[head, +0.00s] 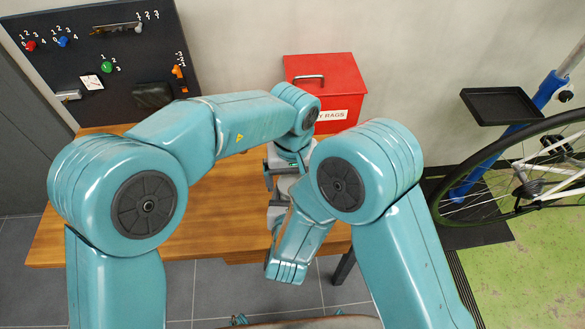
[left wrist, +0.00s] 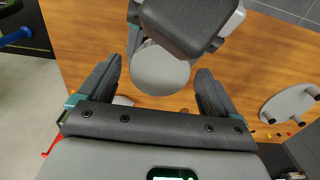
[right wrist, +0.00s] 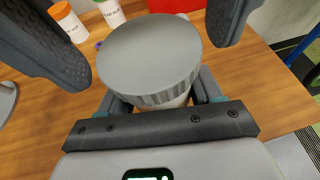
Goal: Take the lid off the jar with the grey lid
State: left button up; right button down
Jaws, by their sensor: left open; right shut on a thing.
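The grey lid (right wrist: 148,50) sits on its jar (right wrist: 178,102) in the right wrist view. Only a pale strip of the jar shows under the ribbed rim. My right gripper (right wrist: 160,98) is shut on the jar below the lid. My left gripper (left wrist: 155,85) is open, its fingers on either side of the grey lid (left wrist: 160,68) in the left wrist view, with visible gaps. Its fingers also come in from the top of the right wrist view. In the head view my arms mostly hide both grippers and the jar.
A wooden table (head: 215,200) lies below. A jar with an orange lid (right wrist: 60,11) and a jar with a green lid (right wrist: 110,14) stand nearby. A red box (head: 325,85) is at the back. A pale stand with dark pegs (left wrist: 288,103) is on the table.

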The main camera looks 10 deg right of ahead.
pick_arm(q)
jog(key=c, duration=1.1)
jog(key=n, duration=0.3)
jog(key=o, duration=1.2)
